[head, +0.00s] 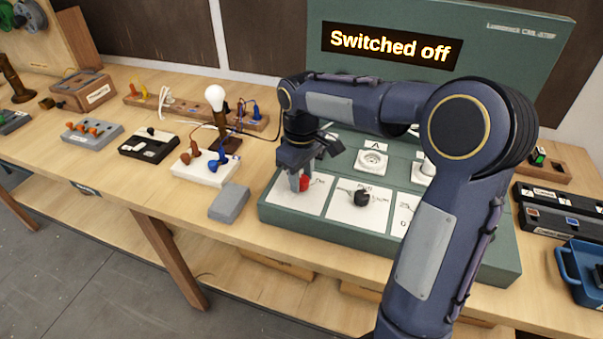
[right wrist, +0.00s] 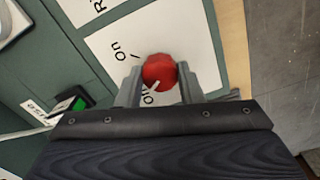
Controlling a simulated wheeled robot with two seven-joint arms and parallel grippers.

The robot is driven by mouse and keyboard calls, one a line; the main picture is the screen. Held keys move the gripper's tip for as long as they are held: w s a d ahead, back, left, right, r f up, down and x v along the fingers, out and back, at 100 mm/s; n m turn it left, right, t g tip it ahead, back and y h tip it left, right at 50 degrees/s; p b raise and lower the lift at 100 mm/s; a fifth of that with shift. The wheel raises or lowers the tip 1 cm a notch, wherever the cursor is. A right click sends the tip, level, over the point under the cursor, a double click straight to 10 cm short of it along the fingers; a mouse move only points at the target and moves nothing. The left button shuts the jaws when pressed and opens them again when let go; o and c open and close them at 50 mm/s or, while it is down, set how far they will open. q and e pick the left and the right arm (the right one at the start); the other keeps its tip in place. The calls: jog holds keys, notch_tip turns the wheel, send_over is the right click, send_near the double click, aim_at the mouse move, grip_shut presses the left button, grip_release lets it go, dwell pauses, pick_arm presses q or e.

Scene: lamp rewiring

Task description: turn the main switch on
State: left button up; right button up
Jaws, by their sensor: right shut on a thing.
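The main switch is a red rotary knob (head: 304,183) on a white plate at the front left of the green console (head: 290,215). It also shows as a red knob in the right wrist view (right wrist: 159,69), with On and Off labels beside it. Its white pointer line lies toward the Off label, which the gripper partly hides. My right gripper (head: 298,182) reaches down onto the knob, with one finger on each side, shut on it. The console's display (head: 391,46) reads "Switched off". My left gripper is not in view.
A black knob (head: 362,198) stands on the plate to the right. A grey block (head: 229,203) and a white base (head: 205,170) with plugs lie left of the console. A bulb (head: 215,97) stands behind them. A blue bin (head: 577,275) is at far right.

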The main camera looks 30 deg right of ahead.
jog(key=m+p, duration=0.1)
jog(key=m, duration=0.2)
jog(key=shift+r+m, duration=0.15)
jog(key=shift+m, duration=0.25)
jog(key=m+p, duration=0.1)
jog(key=m, duration=0.3)
jog(key=shift+m, duration=0.3)
jog(key=m, duration=0.3)
jog(key=shift+p, duration=0.3)
jog(key=shift+m+p, duration=0.35)
jog(key=shift+m, duration=1.65)
jog(key=o, duration=1)
jog(key=shift+c, duration=0.2)
